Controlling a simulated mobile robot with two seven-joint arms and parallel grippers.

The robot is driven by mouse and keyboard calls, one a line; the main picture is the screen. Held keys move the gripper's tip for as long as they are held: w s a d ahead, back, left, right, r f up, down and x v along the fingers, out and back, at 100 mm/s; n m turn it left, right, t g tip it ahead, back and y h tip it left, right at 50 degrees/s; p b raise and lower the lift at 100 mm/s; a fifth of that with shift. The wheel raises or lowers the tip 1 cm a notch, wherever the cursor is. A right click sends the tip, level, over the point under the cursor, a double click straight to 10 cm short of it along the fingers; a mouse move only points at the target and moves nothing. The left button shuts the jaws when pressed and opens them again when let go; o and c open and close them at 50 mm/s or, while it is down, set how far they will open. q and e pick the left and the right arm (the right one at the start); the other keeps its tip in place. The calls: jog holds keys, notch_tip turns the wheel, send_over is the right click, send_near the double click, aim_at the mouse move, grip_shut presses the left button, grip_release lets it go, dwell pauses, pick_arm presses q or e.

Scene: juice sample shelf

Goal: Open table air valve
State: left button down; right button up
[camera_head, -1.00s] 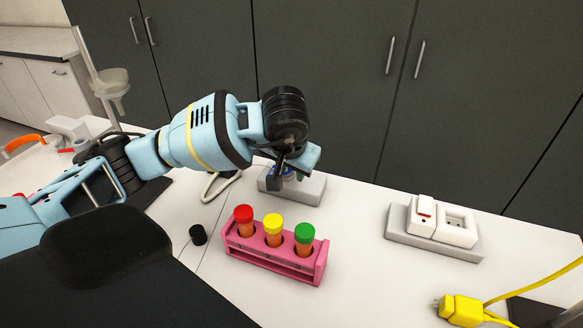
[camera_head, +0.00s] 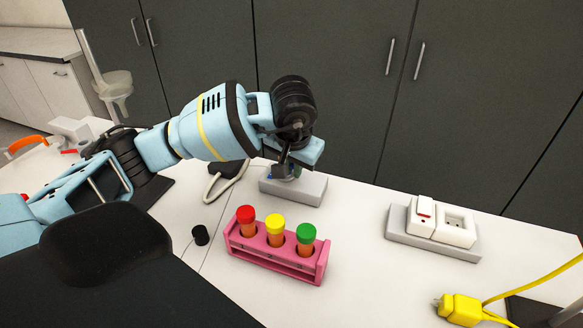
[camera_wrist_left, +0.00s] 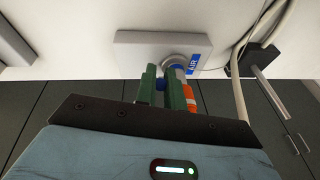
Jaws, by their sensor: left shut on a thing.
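The table air valve stands on a grey base block (camera_head: 308,188) at the back of the table. In the left wrist view the valve body (camera_wrist_left: 178,63) is a round grey fitting with a blue AIR label (camera_wrist_left: 193,64) and an orange part (camera_wrist_left: 190,97) beside the fingers. My left gripper (camera_head: 285,172) reaches down onto the valve from above. In the left wrist view its green fingers (camera_wrist_left: 165,88) are closed around a blue part of the valve, mostly hidden between them. My right gripper is not in view.
A pink rack (camera_head: 278,258) with red, yellow and green capped tubes stands in front of the valve. A switch and socket block (camera_head: 432,232) and yellow plug (camera_head: 461,310) are at right. Dark cabinets (camera_head: 340,70) stand behind.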

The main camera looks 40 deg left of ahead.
pick_arm(q)
jog(key=shift+w+a+r+g, duration=0.1)
jog(key=shift+w+r+g, duration=0.25)
jog(key=shift+g, duration=0.35)
jog(key=shift+w+a+r+g+h+b, duration=0.15)
jog(key=shift+w+g+h+b, duration=0.1)
jog(key=shift+g, duration=0.45)
jog(key=shift+w+r+g+h+b, duration=0.15)
jog(key=shift+w+g+h, duration=0.1)
jog(key=shift+g, duration=0.45)
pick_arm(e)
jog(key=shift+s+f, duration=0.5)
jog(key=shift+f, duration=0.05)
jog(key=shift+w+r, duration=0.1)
pick_arm(q)
jog(key=c, duration=1.5)
grip_release()
jog(key=shift+r, duration=0.1)
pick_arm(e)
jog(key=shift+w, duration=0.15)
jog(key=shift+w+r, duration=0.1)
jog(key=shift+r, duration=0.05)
